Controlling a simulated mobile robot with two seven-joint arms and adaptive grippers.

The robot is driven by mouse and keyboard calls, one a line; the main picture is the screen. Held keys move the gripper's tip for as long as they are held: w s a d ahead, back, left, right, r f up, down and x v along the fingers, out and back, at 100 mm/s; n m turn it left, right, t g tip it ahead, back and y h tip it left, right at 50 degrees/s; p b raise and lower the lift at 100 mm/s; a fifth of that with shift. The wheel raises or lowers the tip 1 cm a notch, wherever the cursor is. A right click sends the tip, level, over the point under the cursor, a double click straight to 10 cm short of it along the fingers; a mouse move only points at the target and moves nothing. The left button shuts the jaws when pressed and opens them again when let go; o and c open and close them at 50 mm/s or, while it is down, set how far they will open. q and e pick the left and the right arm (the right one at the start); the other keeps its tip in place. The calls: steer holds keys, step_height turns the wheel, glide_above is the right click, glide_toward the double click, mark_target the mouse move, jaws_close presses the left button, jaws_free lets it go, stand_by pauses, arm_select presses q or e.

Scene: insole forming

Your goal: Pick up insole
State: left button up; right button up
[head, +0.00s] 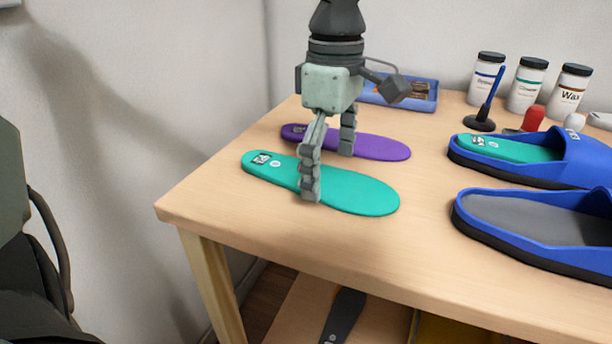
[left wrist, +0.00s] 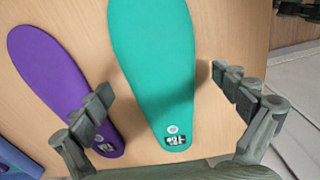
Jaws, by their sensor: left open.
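A teal insole (head: 355,192) lies flat on the wooden table, and a purple insole (head: 383,148) lies behind it. My left gripper (head: 329,172) points down over them, open and empty. In the left wrist view the teal insole (left wrist: 155,60) runs between the spread fingers of the left gripper (left wrist: 162,86). One finger overlaps the purple insole (left wrist: 55,75); the other is past the teal insole's opposite edge, over the table. I cannot tell the exact fingertip height. My right gripper is not in view.
One blue shoe (head: 580,150) at the right holds a teal insole; a nearer blue shoe (head: 500,240) shows a grey footbed. Behind stand a blue tray (head: 425,105), several bottles, including a white one (head: 528,88), and a blue-handled tool (head: 490,100). Table (head: 225,205) is clear at left.

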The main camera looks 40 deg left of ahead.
arm_select(q)
steer(key=shift+f+b, duration=0.2)
steer(key=shift+b, duration=0.1)
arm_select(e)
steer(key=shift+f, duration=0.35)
arm_select(q)
steer(key=c, duration=1)
steer(key=shift+r+p, duration=0.4)
steer(key=shift+p, duration=0.2)
steer(key=shift+w+r, duration=0.1)
steer(key=shift+r, duration=0.25)
step_height(320, 180, up, 13)
step_height(320, 180, up, 13)
steer(key=p, duration=0.2)
glide_above(330, 181)
steer(key=shift+r, duration=0.55)
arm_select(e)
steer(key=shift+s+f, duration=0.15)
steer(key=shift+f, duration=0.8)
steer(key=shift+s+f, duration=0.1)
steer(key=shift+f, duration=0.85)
